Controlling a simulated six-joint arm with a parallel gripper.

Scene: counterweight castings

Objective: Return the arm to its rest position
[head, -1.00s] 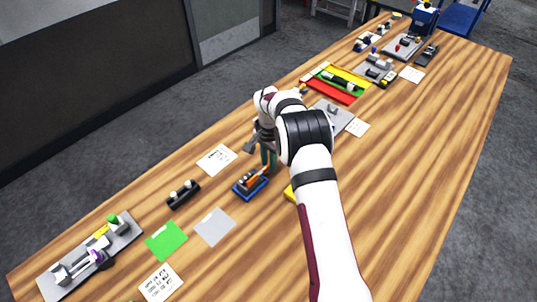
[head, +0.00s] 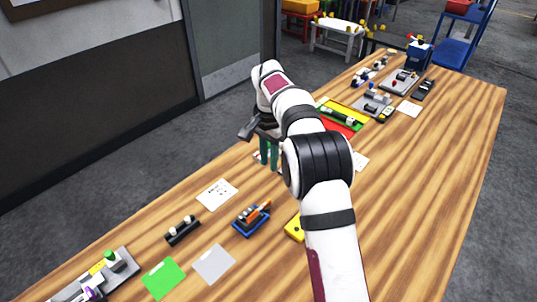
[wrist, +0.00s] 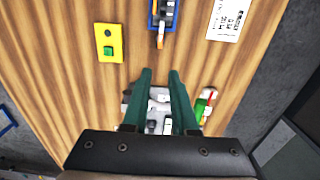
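My gripper (head: 268,152) is raised above the far-left part of the wooden table in the head view. In the wrist view its two green fingers (wrist: 158,100) stand apart with nothing held between them. The blue tray with orange and grey parts (head: 250,218) lies on the table, in front of and below the gripper. It also shows at the top of the wrist view (wrist: 164,14). My arm spans the middle of the head view and hides part of the table behind it.
A yellow block (head: 294,228) with a green button in the wrist view (wrist: 109,50) lies beside my arm. A black holder (head: 182,230), a green card (head: 164,278), a grey card (head: 213,263) and a white sheet (head: 217,194) lie left.

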